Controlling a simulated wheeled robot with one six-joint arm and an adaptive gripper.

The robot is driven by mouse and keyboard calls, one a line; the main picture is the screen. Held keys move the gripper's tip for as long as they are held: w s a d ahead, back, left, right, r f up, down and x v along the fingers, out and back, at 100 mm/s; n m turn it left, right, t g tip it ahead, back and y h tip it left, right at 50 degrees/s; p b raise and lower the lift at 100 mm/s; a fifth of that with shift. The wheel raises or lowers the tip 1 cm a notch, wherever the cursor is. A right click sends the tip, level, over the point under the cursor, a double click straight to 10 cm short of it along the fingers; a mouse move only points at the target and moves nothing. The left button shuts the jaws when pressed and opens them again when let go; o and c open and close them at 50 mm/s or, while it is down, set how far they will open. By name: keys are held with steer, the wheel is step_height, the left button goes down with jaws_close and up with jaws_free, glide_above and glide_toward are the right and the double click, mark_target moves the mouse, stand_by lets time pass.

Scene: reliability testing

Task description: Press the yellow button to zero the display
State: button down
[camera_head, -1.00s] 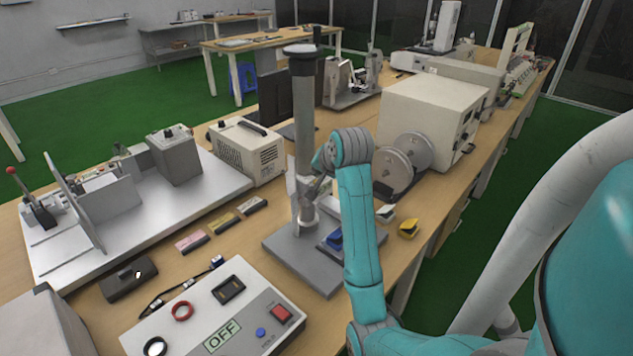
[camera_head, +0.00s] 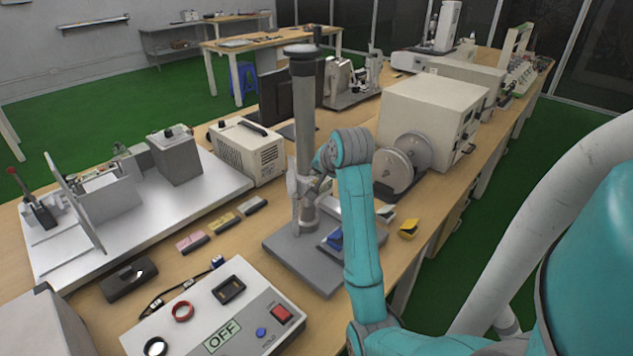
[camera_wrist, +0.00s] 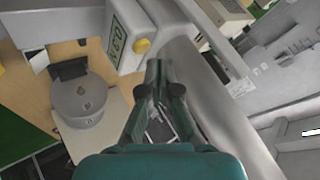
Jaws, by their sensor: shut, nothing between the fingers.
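The yellow button (camera_wrist: 142,46) shows in the wrist view, on the front of a white instrument. The small display (camera_wrist: 116,38), with green-framed characters, sits beside it; its reading is too small to tell. My gripper (camera_wrist: 158,64) is shut and empty, its tips below and slightly right of the button in the picture. The tips appear apart from the button, though depth is hard to judge. In the head view my gripper is beside the grey column (camera_head: 305,110), largely hidden by my arm. Button and display cannot be made out there.
The column stands on a grey base plate (camera_head: 285,255). A control box (camera_head: 200,325) with an OFF label stands in front. A beige machine (camera_head: 425,110) stands behind my arm. A round grey part (camera_wrist: 82,100) lies left of my gripper in the wrist view.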

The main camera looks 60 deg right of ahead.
steer(key=shift+f, duration=0.1)
steer(key=shift+f, duration=0.35)
steer(key=shift+f, duration=0.3)
stand_by(0.7)
steer(key=shift+r, duration=0.75)
steer(key=shift+r, duration=2.5)
